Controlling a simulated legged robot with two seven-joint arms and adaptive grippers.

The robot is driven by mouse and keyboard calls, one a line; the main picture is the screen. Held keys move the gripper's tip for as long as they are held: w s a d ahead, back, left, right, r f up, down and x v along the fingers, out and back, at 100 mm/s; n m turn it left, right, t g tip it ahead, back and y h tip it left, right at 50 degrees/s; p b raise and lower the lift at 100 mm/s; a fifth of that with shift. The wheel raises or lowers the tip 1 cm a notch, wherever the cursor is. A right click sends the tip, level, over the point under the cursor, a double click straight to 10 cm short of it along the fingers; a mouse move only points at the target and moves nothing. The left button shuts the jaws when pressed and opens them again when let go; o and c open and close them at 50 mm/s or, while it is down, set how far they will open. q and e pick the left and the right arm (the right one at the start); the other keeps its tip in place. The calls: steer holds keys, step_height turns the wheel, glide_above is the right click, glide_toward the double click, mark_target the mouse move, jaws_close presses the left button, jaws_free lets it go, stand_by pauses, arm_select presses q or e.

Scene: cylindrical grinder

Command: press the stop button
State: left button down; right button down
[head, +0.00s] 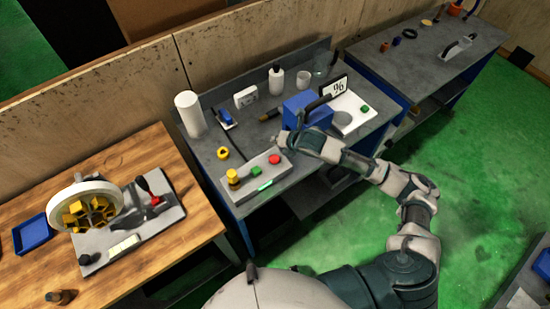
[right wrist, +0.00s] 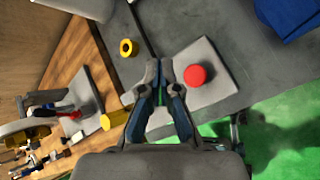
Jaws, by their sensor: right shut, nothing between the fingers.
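The red button (head: 274,159) sits at the right end of a grey control box (head: 246,185) on the grey workbench. A green button (head: 256,171) and a yellow knob (head: 233,177) are on the same box. My right gripper (head: 284,140) is just behind the red button in the head view. In the right wrist view the right gripper (right wrist: 160,66) is shut and empty, over the box, with the red button (right wrist: 195,75) just right of its fingertips. The fingers partly hide the box and green button. Contact with the box cannot be told. My left gripper is out of view.
A blue box (head: 306,110) and a scale (head: 349,115) stand behind the right gripper. A wooden table (head: 130,160) with a wheel device (head: 90,207) is at left. Green floor lies to the right.

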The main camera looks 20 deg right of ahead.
steer(key=f+b, duration=0.1)
steer(key=b, duration=0.7)
glide_above(276, 159)
steer(key=f, duration=0.5)
steer(key=shift+a+f, duration=0.2)
steer(key=shift+f, duration=0.2)
steer(key=shift+d+f, duration=0.15)
steer(key=shift+f, duration=0.35)
steer(key=shift+d+f, duration=0.15)
steer(key=shift+f, duration=0.35)
steer(key=shift+a, duration=0.2)
steer(key=shift+d, duration=0.1)
steer(key=shift+s+f, duration=0.1)
steer(key=shift+f, duration=0.15)
